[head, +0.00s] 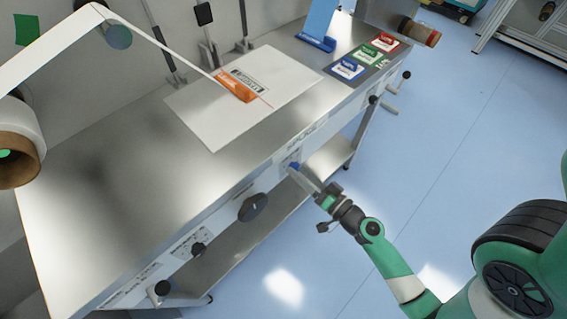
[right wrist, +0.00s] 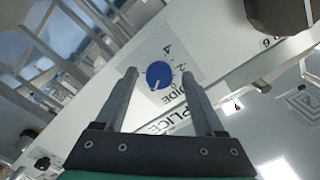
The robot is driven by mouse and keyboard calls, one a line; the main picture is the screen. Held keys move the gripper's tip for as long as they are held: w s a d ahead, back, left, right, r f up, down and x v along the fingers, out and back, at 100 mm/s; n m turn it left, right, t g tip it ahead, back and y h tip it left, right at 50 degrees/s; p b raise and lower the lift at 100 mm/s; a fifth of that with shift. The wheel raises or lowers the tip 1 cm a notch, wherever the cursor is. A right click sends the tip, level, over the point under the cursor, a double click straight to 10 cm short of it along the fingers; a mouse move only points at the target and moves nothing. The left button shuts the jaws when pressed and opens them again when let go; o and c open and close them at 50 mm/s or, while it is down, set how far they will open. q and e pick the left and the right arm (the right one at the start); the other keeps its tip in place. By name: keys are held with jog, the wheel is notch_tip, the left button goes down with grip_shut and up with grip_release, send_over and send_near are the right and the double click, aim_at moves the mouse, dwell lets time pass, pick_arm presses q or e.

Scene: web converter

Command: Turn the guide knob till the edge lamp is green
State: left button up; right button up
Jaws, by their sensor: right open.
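The guide knob (right wrist: 159,74) is a round blue knob on a white dial plate, with "GUIDE" partly readable beside it and a white pointer mark toward its lower left. In the head view the blue knob (head: 293,166) is small, on the machine's front panel. My right gripper (right wrist: 159,76) is open, with its fingertips at either side of the knob in the picture; I cannot tell whether they touch it. It also shows in the head view (head: 304,178), reaching to the panel. I cannot make out the edge lamp or its colour. My left gripper is out of view.
A large dark handwheel (head: 252,207) and smaller black knobs (head: 198,249) sit along the same front panel. The floor (head: 400,140) in front is open.

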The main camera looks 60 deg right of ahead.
jog(key=shift+w+d, duration=0.2)
jog(key=shift+w, duration=0.35)
jog(key=shift+s, duration=0.2)
jog(key=shift+c, duration=0.6)
grip_shut()
jog(key=shift+m, duration=0.3)
jog(key=shift+m, duration=2.6)
